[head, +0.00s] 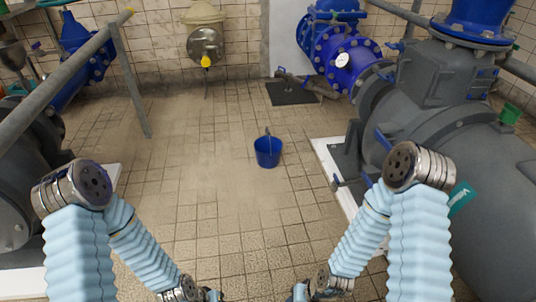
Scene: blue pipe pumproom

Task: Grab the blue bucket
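A small blue bucket (268,153) stands upright on the tiled floor, near the middle of the head view. Its handle shows at the rim. My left gripper (211,295) is at the bottom edge, left of centre, mostly cut off by the frame. My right gripper (300,292) is at the bottom edge, right of centre, also mostly cut off. Both are well short of the bucket and apart from it. Their fingers show too little to tell whether they are open or shut.
A large grey pump (455,150) on a white plinth stands to the right. Blue flanged pipes (340,55) rise behind it. A grey railing (65,80) and machinery stand at left. A dark mat (290,93) lies at the back. The tiled floor around the bucket is clear.

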